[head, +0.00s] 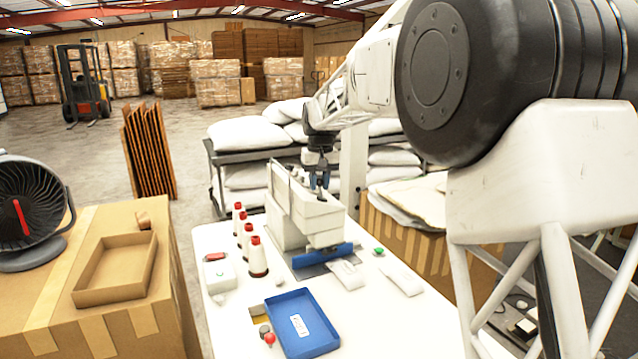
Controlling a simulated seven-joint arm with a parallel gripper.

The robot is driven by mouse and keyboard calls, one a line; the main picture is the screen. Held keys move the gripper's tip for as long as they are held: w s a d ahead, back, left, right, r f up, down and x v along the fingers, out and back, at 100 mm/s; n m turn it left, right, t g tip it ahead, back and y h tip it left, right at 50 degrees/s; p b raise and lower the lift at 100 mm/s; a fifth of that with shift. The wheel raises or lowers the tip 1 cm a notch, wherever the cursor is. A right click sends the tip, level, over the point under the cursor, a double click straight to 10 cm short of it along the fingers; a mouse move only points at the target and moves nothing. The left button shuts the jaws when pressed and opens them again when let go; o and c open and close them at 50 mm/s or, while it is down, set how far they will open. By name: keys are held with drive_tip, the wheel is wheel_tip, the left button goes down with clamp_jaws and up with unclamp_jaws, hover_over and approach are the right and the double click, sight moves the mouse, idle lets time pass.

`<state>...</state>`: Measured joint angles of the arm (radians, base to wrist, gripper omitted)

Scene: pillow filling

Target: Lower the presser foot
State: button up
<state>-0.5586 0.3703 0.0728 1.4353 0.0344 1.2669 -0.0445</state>
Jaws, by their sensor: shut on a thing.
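The white sewing machine (316,219) stands on the white table, with a blue part (325,256) low at its front. The presser foot is too small and hidden to make out under the machine head. My gripper (320,191) points down at the top of the machine head. Its fingers are shut on a small part of the machine there, which the fingers mostly hide. I cannot tell whether the presser foot is up or down.
White folded pieces (347,274) lie at the right near a green button (379,251). A cardboard box (95,300) stands left.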

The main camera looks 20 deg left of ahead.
drive_tip(key=shift+w+d, duration=0.1)
drive_tip(key=shift+w, duration=0.05)
drive_tip(key=g+y, duration=0.1)
drive_tip(key=w+d+g+y, duration=0.1)
drive_tip(key=g+y, duration=0.1)
drive_tip(key=shift+w+d+f, duration=0.1)
drive_tip(key=shift+w+d, duration=0.15)
drive_tip(key=shift+w+d+f+g+y, duration=0.1)
drive_tip(key=shift+w+d+g+y, duration=0.1)
drive_tip(key=shift+g+y, duration=0.3)
drive_tip(key=shift+w+d+f+g+y, duration=0.1)
drive_tip(key=shift+w+d+g+y, duration=0.1)
drive_tip(key=shift+g+y, duration=0.25)
drive_tip(key=shift+w+d+f+g+y, duration=0.2)
drive_tip(key=shift+g+y, duration=0.3)
drive_tip(key=shift+g, duration=0.05)
drive_tip(key=shift+w+d+f+g+y, duration=0.15)
drive_tip(key=shift+f+g+y, duration=0.05)
drive_tip(key=shift+g+y, duration=0.3)
drive_tip(key=o, duration=0.9)
drive_tip(key=shift+w+d+r, duration=0.1)
drive_tip(key=shift+d, duration=0.05)
